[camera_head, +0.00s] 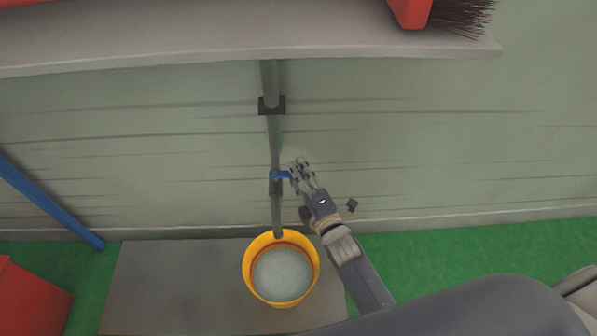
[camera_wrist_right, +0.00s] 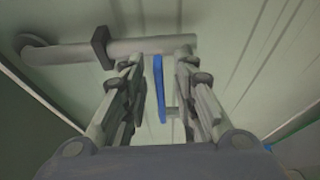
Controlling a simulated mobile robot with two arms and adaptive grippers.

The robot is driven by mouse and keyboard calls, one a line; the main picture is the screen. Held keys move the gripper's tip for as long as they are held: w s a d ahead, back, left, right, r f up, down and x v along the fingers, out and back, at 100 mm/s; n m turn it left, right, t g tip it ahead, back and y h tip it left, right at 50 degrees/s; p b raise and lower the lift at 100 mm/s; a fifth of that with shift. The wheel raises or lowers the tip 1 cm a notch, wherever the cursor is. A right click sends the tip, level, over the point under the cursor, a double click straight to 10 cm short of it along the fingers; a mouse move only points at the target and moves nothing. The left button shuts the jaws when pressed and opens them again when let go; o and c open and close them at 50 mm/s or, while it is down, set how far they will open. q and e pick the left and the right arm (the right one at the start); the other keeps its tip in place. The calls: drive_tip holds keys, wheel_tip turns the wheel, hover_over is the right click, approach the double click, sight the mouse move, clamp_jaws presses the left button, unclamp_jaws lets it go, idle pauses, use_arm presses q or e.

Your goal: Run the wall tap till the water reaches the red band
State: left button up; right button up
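A grey pipe (camera_head: 276,140) runs down the wall and ends over a yellow bucket (camera_head: 247,268). The tap's blue lever (camera_head: 281,175) sits on this pipe; it also shows in the right wrist view (camera_wrist_right: 159,88). Pale water (camera_head: 282,275) stands in the bucket. A reddish band (camera_head: 262,252) shows on the inner wall, close above the water's far edge. I cannot make out a stream at the pipe's end. My right gripper (camera_head: 298,170) is at the lever. In the right wrist view its fingers (camera_wrist_right: 158,70) are apart, with the lever between them and gaps on both sides. My left gripper is out of view.
The bucket stands on a grey slab (camera_head: 180,285) over green floor (camera_head: 430,245). A grey shelf (camera_head: 150,40) juts out above, with a red-and-dark brush (camera_head: 455,15) on it. A blue pole (camera_head: 50,205) leans at left, near a red object (camera_head: 30,300).

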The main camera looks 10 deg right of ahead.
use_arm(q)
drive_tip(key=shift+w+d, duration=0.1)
use_arm(e)
drive_tip(key=shift+w, duration=0.1)
clamp_jaws()
